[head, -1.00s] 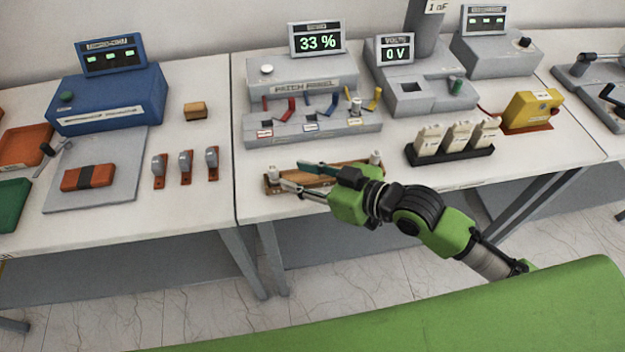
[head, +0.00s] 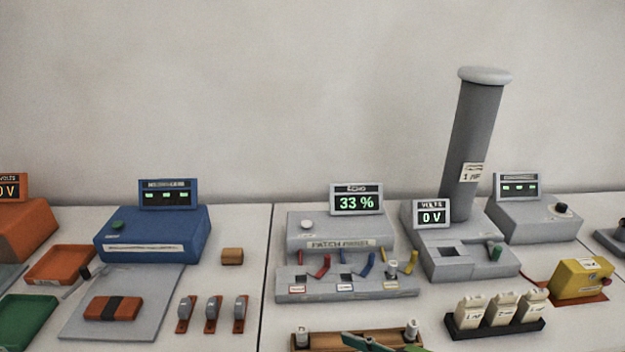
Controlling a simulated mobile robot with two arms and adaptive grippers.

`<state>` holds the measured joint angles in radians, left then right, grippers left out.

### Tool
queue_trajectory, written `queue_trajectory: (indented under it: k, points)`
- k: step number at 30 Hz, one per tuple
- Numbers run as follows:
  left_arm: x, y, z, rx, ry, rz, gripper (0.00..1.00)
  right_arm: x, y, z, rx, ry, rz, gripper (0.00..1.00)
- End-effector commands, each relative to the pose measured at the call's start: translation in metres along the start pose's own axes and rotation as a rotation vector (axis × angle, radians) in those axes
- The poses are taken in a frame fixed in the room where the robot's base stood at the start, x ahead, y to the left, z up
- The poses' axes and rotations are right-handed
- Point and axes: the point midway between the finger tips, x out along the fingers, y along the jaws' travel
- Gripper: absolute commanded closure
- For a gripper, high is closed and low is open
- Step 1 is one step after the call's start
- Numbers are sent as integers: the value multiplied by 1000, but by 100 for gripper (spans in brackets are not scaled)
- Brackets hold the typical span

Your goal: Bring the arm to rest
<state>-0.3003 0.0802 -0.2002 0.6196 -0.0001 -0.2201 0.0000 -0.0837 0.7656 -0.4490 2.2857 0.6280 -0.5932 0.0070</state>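The tip of my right gripper (head: 366,343) shows at the bottom edge, in front of the wooden rack (head: 318,338). Only a green and dark piece of it is in view; the rest is below the picture, so its opening is hidden. I cannot tell whether it touches the rack. My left gripper is not in view.
Behind the rack stands the patch panel (head: 340,244) with coloured leads and a 33 % display. A black holder with several white blocks (head: 503,308) and a yellow box (head: 581,278) stand right. A blue device (head: 152,238) and three small levers (head: 212,312) stand left.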

Motion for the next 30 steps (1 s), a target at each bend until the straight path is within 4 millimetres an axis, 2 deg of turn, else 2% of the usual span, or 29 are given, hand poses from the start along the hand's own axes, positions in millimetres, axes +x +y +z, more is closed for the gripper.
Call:
queue_trajectory:
  k: [4, 8, 15, 21, 22, 24, 30]
  points:
    - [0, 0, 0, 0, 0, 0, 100, -2, -9, 29, 38, -97, 49, 68]
    - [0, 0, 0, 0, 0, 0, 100, -19, -11, 78, 113, -269, 153, 68]
    - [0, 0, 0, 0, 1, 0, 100, -80, -16, 164, 289, -593, 333, 68]
    - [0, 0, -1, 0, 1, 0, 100, -141, -38, 218, 450, -834, 442, 68]
    - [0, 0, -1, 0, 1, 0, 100, -146, -40, 225, 464, -860, 451, 68]
    - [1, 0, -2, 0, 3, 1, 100, -130, -34, 242, 451, -860, 443, 68]
    - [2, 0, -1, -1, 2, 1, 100, -100, -30, 293, 454, -880, 431, 68]
